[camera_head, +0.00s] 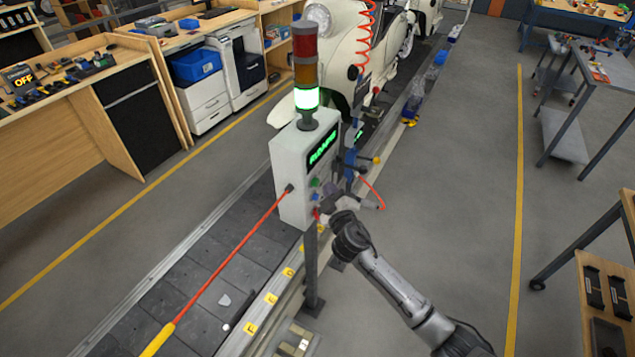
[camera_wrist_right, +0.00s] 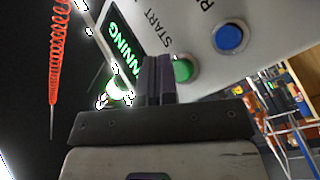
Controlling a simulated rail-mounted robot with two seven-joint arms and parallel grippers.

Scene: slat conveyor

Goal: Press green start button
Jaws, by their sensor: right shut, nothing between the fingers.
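The control box (camera_head: 290,165) stands on a post beside the conveyor. In the wrist view the round green start button (camera_wrist_right: 183,70) sits on its pale panel near the word START; in the head view it is a small green spot (camera_head: 315,182). My right gripper (camera_head: 333,196) is close in front of the panel. Its dark fingers (camera_wrist_right: 157,65) are shut and empty, just left of the green button in the wrist view. I cannot tell whether they touch the panel. The green display (camera_wrist_right: 124,45) shows letters ending in "NNING". My left gripper is not in view.
A blue button (camera_wrist_right: 229,38) is beside the green one. A stack light (camera_head: 306,75) on the box glows at its lowest, green-white section.

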